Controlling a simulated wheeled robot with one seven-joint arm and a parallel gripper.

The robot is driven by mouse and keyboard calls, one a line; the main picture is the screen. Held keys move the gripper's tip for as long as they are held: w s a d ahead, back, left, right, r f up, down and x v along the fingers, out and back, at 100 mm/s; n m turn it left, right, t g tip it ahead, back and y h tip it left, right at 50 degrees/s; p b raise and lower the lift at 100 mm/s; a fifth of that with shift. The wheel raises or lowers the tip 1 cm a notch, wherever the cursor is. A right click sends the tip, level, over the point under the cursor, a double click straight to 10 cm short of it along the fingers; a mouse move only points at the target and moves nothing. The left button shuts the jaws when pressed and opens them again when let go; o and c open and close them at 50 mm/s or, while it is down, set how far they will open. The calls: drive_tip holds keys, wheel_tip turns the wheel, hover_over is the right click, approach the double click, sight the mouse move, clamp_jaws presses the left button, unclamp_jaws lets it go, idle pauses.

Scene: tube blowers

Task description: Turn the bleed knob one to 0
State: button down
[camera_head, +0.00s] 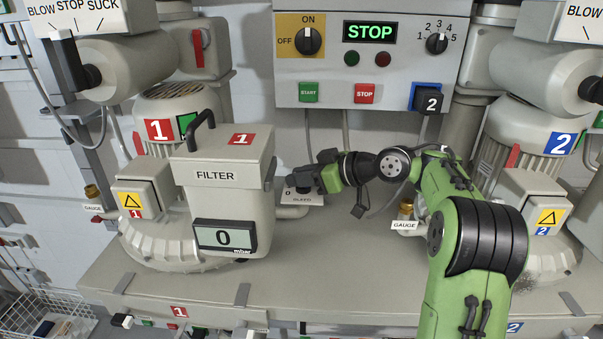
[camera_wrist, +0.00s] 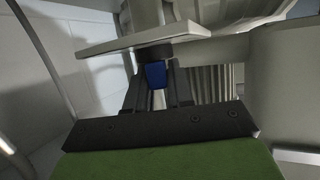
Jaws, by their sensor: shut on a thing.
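The bleed knob (camera_head: 300,184) stands just right of the filter 1 housing, above a small white plate (camera_head: 303,199) marked BLEED with a 0 at its left. My gripper (camera_head: 311,183) reaches it from the right and covers much of it, so where it points cannot be read. In the wrist view my gripper (camera_wrist: 157,88) is shut on the knob, with a finger on each side of its blue part (camera_wrist: 155,74). The white plate (camera_wrist: 140,38) lies just beyond the fingertips. The filter 1 display (camera_head: 224,237) reads 0 mbar.
The filter housing (camera_head: 222,190) stands close to the left of my gripper. A control box (camera_head: 370,62) showing STOP hangs above. A gauge label (camera_head: 404,226) sits below my forearm. Blower 2 (camera_head: 530,150) stands at the right. The front of the bench (camera_head: 330,280) is clear.

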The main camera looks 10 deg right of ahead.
drive_tip(key=c, duration=1.1)
unclamp_jaws()
drive_tip(key=p+v, duration=0.2)
drive_tip(key=v, duration=1.3)
drive_tip(key=shift+s+d, duration=0.3)
